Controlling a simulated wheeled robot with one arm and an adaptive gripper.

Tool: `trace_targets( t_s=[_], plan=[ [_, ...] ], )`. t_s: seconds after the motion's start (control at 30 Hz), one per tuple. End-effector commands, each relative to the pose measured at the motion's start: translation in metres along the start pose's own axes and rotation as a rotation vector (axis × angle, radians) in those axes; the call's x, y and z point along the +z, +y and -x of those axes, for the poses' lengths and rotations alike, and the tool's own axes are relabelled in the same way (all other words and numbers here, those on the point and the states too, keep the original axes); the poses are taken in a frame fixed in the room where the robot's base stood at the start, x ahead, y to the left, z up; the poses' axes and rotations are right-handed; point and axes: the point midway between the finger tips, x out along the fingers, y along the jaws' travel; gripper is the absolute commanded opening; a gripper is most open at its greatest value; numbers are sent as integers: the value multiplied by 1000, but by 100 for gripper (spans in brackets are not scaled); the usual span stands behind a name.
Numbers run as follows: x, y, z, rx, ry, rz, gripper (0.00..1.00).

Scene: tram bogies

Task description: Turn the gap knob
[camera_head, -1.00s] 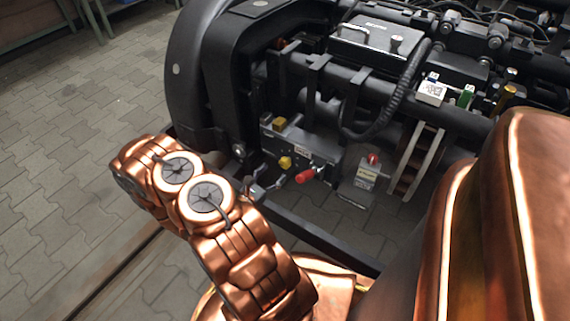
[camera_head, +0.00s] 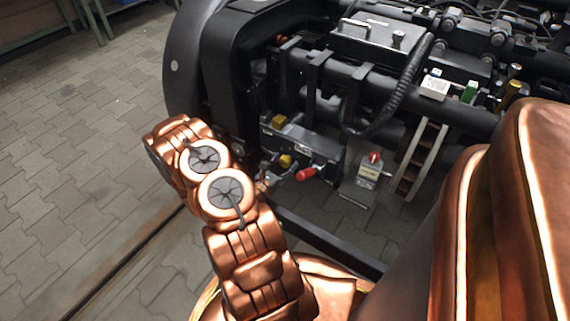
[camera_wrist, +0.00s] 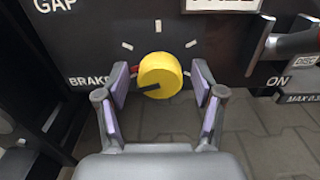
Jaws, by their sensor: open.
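The gap knob (camera_wrist: 160,75) is a round yellow knob with a dark pointer mark toward its lower left, on a dark panel (camera_wrist: 95,40) lettered "GAP" and "BRAKE". White tick marks and a red one ring it. In the wrist view my gripper (camera_wrist: 160,85) is open, with one purple-padded finger on each side of the knob and gaps between pads and knob.
A red-handled lever (camera_head: 306,174) sticks out right of the lower yellow knob; its bracket (camera_wrist: 290,42) shows by "ON" in the wrist view. A small box with a red button (camera_head: 374,157) stands further right. Black bogie frame surrounds the box. Paved floor (camera_head: 80,150) at left is clear.

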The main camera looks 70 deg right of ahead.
Motion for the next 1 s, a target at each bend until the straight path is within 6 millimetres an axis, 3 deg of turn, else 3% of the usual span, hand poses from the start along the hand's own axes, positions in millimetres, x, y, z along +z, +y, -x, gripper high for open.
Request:
trace_targets(
  t_s=[0.43,1.0],
  plan=[
    [0,0,-6,1,0,0,68],
    [0,0,-6,0,0,0,9]
  ],
)
